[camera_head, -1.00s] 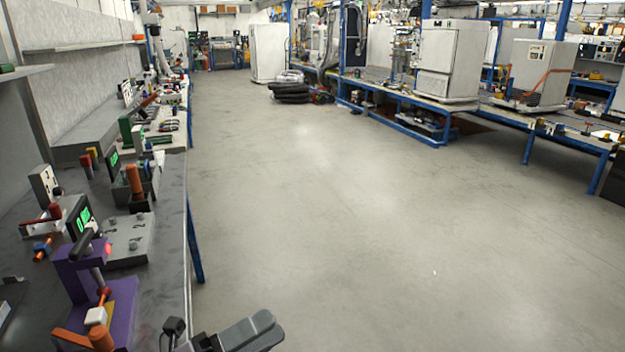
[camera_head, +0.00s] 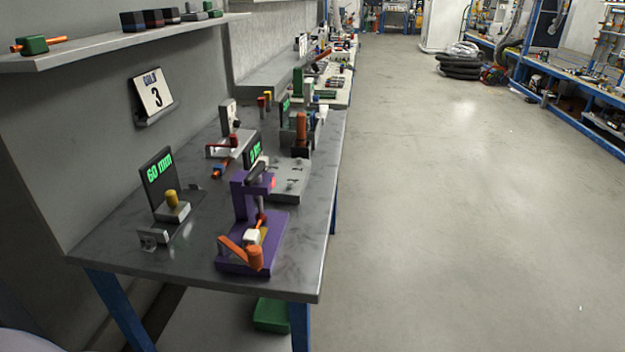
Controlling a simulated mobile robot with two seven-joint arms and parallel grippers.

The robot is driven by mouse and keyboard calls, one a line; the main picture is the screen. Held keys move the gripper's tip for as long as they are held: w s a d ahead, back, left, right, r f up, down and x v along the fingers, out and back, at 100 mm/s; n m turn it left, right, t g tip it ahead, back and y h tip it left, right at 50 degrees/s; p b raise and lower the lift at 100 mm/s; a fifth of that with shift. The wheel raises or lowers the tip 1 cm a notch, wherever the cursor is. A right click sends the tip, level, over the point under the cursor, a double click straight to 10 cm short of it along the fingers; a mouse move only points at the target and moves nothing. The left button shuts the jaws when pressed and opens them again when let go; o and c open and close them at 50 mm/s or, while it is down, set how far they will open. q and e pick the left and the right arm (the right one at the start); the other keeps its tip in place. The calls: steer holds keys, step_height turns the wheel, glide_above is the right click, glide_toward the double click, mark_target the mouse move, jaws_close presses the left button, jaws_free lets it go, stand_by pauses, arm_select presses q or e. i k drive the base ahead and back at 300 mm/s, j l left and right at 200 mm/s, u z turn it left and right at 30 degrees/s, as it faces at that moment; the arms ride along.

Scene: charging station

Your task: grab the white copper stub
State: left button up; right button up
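A white block (camera_head: 251,237) with a short copper-orange rod running up from it sits on the base of a purple fixture (camera_head: 240,203) on the grey workbench (camera_head: 190,255). It looks like the white copper stub. An orange handle (camera_head: 254,258) stands just in front of it and hides part of it. Neither of my grippers is in view, and nothing is touching the stub.
A sign reading 60 mm (camera_head: 159,165) stands on the bench left of the fixture. A copper rod with a blue end (camera_head: 221,168) lies farther back. A wall shelf (camera_head: 110,44) holds several small blocks. The floor (camera_head: 450,220) to the right is clear.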

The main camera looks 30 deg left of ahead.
mark_target(252, 236)
steer(key=u, duration=1.6)
steer(key=l+u, duration=0.3)
steer(key=i+l+u, duration=0.1)
steer(key=l+u, duration=0.15)
steer(key=l, duration=0.2)
steer(key=l+u, duration=0.25)
steer(key=l, duration=0.5)
steer(key=l+u, duration=0.1)
steer(key=l, duration=0.65)
steer(key=k+l, duration=0.15)
steer(key=l, duration=0.65)
steer(key=u, duration=0.05)
